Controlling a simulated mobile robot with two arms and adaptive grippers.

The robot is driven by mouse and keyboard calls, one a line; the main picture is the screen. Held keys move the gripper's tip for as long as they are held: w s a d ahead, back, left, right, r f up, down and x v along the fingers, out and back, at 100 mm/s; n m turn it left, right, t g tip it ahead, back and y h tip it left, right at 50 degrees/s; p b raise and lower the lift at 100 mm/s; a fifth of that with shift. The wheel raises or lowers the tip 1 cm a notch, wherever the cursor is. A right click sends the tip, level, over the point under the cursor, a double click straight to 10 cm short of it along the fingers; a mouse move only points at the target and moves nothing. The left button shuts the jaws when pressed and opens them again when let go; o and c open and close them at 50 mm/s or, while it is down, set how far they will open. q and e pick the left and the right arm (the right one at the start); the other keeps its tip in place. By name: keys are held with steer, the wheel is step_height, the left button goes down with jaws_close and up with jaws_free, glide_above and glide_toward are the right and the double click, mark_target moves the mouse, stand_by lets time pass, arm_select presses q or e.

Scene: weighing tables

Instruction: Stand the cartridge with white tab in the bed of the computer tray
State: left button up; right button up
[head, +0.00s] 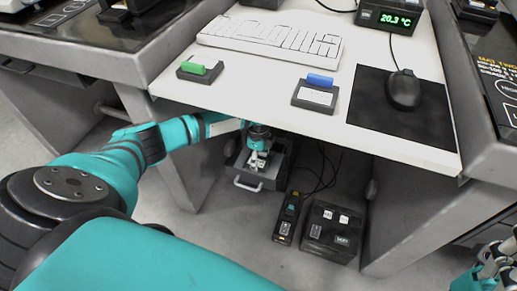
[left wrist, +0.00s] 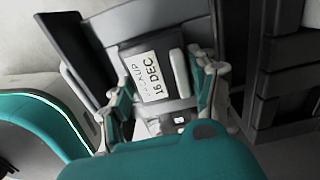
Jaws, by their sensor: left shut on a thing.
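The cartridge with white tab (left wrist: 151,76) shows in the left wrist view, with a label reading "BACKUP 16 DEC" and its pale tab (left wrist: 179,71) on the right side. My left gripper (left wrist: 166,92) is shut on it, one finger on each side. In the head view my left gripper (head: 257,150) is under the table edge, over the computer tray (head: 270,184), a grey pulled-out drawer with a front handle. The gripper hides much of the tray's inside, and I cannot tell whether the cartridge touches the bed. My right gripper (head: 497,262) is at the bottom right, partly cut off.
The white tabletop (head: 255,58) overhangs the tray. On it are a green-tabbed holder (head: 200,69), a blue-tabbed cartridge (head: 316,94), a keyboard (head: 270,39) and a mouse (head: 403,90). A power strip (head: 288,216) and black box (head: 332,231) stand right of the tray.

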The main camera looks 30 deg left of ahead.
arm_select(q)
steer(key=shift+f, duration=0.4)
steer(key=o, duration=1.5)
